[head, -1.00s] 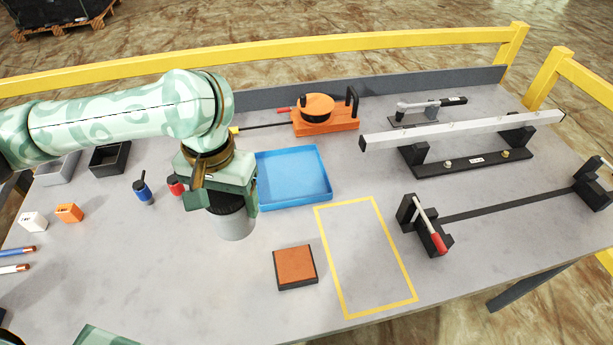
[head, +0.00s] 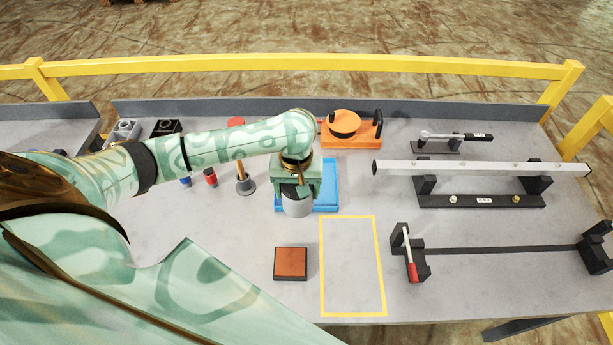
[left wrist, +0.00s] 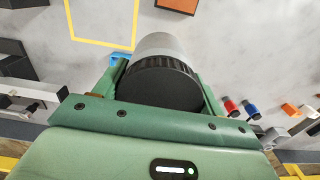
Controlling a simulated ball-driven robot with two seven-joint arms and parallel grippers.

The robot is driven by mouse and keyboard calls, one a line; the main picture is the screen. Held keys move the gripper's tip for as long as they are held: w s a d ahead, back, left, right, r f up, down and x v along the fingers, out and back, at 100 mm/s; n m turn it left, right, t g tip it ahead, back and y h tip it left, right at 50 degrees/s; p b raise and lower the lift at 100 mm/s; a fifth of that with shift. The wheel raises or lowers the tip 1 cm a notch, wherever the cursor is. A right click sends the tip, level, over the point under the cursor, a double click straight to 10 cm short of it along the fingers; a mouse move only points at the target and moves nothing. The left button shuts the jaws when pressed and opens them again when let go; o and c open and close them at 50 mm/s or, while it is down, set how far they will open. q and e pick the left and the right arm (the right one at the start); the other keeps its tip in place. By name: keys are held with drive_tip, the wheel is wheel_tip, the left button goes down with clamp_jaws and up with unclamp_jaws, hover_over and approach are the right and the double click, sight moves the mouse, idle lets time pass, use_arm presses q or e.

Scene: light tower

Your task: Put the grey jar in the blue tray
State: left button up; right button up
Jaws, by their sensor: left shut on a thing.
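The grey jar (head: 298,206) has a black ribbed lid and a grey body. My left gripper (head: 297,188) is shut on it from above, around its lid end. In the left wrist view the jar (left wrist: 161,45) sits between the two green fingers of the gripper (left wrist: 160,85). In the head view the jar is in front of the near part of the blue tray (head: 328,180), overlapping its near left edge; I cannot tell its height above it. The arm and gripper hide the tray's left part. My right gripper is not in view.
An orange fixture (head: 350,130) stands behind the tray. A brown-topped block (head: 291,263) and a yellow taped rectangle (head: 352,314) lie nearer. A black-and-silver rail rig (head: 480,185) stands right.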

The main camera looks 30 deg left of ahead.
use_arm(q)
drive_tip(key=w+a+f+b, duration=0.1)
drive_tip(key=w+f+b, duration=0.2)
drive_tip(key=w+f, duration=0.1)
drive_tip(key=w+a+f+b, duration=0.2)
drive_tip(key=w+f+b, duration=0.2)
drive_tip(key=f, duration=0.1)
drive_tip(key=w+a+f+b, duration=0.2)
drive_tip(key=w+f+b, duration=0.2)
drive_tip(key=shift+w+a+f, duration=0.25)
drive_tip(key=shift+w+f, duration=0.05)
drive_tip(key=shift+w, duration=0.15)
drive_tip(key=o, duration=1.1)
drive_tip(key=shift+f, duration=0.1)
drive_tip(key=shift+o, duration=0.2)
